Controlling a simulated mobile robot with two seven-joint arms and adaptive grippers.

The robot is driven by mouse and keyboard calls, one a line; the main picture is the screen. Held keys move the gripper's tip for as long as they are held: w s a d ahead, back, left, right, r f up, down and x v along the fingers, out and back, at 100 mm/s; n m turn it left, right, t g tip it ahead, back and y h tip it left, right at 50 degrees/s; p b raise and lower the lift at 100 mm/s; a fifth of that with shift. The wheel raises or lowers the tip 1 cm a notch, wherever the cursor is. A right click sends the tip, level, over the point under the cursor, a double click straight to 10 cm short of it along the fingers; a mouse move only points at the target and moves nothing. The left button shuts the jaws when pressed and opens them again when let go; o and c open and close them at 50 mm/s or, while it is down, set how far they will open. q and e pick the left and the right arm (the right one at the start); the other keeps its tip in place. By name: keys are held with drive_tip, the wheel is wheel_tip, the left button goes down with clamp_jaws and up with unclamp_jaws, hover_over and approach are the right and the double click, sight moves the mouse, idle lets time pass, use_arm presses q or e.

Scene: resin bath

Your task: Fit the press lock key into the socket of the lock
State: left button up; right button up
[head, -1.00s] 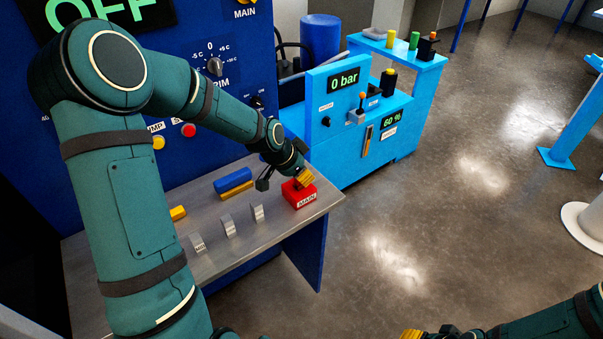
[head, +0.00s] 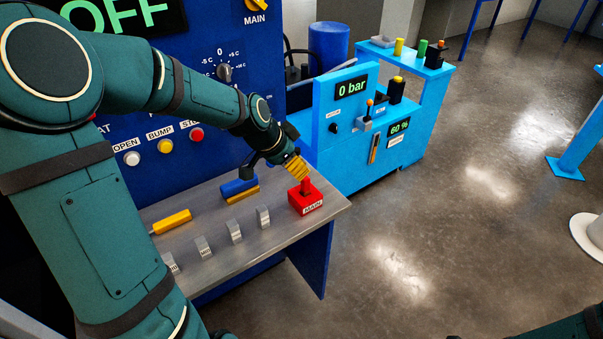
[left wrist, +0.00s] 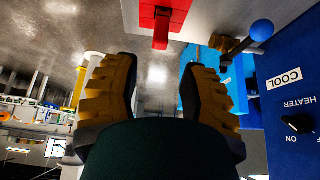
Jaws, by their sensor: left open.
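A red block labelled MAIN (head: 306,205) sits on the right end of the grey bench, with a red upright piece (head: 305,186) on its top. I cannot tell whether this is the key in the lock. My left gripper (head: 297,169) is open and empty, just above and left of the red piece. In the left wrist view the yellow fingers (left wrist: 158,88) are wide apart, and the red block (left wrist: 175,10) with its projecting piece (left wrist: 161,30) shows beyond them. My right gripper is out of view; only a bit of its arm shows at the lower right.
The grey bench (head: 215,262) holds several small metal tags, a yellow-handled tool (head: 171,221) and a blue block (head: 238,186). The blue control panel stands behind. A light blue press station (head: 341,125) reading 0 bar stands to the right. The floor (head: 430,240) right of the bench is clear.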

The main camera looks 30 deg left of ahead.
use_arm(q)
drive_tip(key=v, duration=0.3)
idle(0.4)
wheel_tip(320, 180, up, 12)
drive_tip(key=p, duration=0.8)
idle(0.4)
